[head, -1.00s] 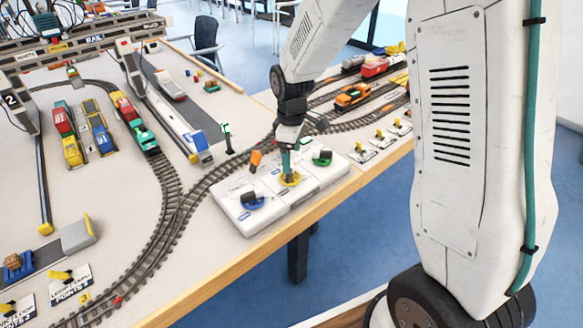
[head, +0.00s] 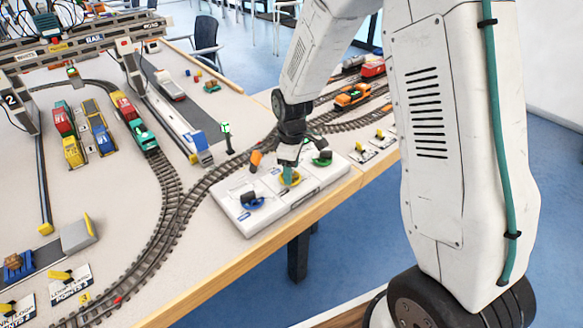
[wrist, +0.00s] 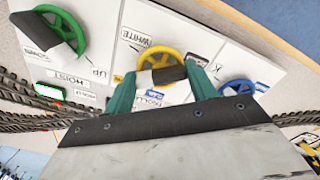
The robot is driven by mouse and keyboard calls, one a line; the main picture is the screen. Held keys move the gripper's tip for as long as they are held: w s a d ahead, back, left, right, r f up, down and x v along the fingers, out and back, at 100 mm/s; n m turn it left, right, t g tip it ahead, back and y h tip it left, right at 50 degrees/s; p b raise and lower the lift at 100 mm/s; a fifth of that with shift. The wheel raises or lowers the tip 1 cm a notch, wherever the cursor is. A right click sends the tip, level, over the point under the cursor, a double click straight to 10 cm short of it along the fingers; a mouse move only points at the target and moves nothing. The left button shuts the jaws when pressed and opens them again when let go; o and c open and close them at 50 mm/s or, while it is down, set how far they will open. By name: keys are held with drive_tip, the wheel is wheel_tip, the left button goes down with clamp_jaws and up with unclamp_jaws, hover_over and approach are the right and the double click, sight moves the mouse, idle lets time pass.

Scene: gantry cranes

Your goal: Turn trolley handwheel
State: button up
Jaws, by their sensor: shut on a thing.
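A green handwheel (wrist: 62,32) marked hoist and a blue handwheel (wrist: 238,91) flank the yellow one closely. The table's wooden edge (head: 228,268) is in front.

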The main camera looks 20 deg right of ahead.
drive_tip(key=shift+m, duration=0.3)
drive_tip(key=m, duration=0.4)
drive_tip(key=shift+a, duration=0.1)
drive_tip(key=m, duration=0.5)
drive_tip(key=shift+s, duration=0.1)
drive_tip(key=shift+a, duration=0.1)
idle(0.4)
drive_tip(key=o, duration=1)
drive_tip(key=shift+r, duration=3.9)
